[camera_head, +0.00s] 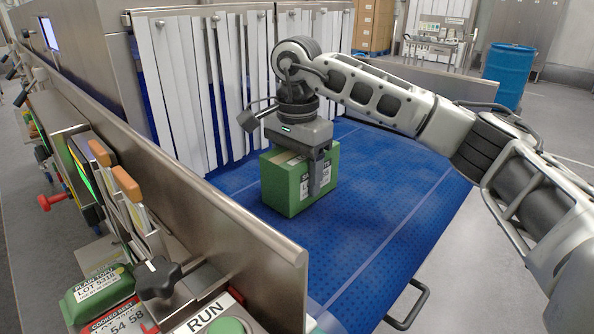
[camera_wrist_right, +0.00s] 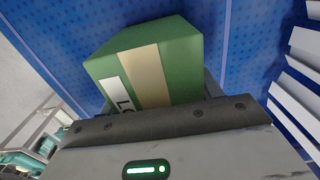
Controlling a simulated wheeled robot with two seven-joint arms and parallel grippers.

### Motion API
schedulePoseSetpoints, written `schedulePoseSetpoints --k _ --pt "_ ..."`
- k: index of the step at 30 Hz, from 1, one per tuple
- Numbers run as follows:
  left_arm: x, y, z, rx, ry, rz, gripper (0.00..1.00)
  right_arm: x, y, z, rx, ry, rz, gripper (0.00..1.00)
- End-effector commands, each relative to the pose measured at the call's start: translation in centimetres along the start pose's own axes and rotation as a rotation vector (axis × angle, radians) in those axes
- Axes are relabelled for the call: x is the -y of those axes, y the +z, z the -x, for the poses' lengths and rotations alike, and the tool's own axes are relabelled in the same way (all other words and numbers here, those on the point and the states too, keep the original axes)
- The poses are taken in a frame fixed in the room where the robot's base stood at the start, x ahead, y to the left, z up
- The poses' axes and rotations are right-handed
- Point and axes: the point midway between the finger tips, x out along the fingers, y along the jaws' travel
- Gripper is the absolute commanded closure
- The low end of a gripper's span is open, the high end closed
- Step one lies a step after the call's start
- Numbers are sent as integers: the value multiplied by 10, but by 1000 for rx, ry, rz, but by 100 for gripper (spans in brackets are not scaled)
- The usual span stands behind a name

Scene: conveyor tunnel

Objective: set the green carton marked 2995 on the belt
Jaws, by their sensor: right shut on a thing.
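The green carton (camera_head: 287,186) is upright at the blue belt (camera_head: 385,195), in front of the strip curtain. I cannot tell whether its base touches the belt or is just above it. Its white label is partly covered by a finger, and the lot number cannot be read. My right gripper (camera_head: 316,178) is shut on this carton from above. The right wrist view shows the carton (camera_wrist_right: 150,65) with a tan tape strip, between the jaws over the blue belt (camera_wrist_right: 255,40). My left gripper is not in view.
A steel side wall (camera_head: 210,215) runs along the belt's left. White strip curtains (camera_head: 185,85) hang at the tunnel mouth. A blue drum (camera_head: 508,75) stands far right. The near belt is clear.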

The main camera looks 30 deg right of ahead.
Motion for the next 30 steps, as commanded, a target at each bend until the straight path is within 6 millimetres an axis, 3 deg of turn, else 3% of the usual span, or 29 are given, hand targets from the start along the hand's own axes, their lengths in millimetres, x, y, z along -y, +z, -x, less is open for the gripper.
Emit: schedulePoseSetpoints --k 2,3,5,17,30 --pt "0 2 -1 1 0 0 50 0 0 -3 0 -2 0 77" --pt "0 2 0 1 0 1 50 0 0 -3 0 0 0 28" --pt "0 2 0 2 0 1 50 0 0 -3 0 1 0 15" --pt "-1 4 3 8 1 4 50 0 0 7 0 -1 0 15" --pt "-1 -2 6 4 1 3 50 0 0 98 -2 -3 -1 15"
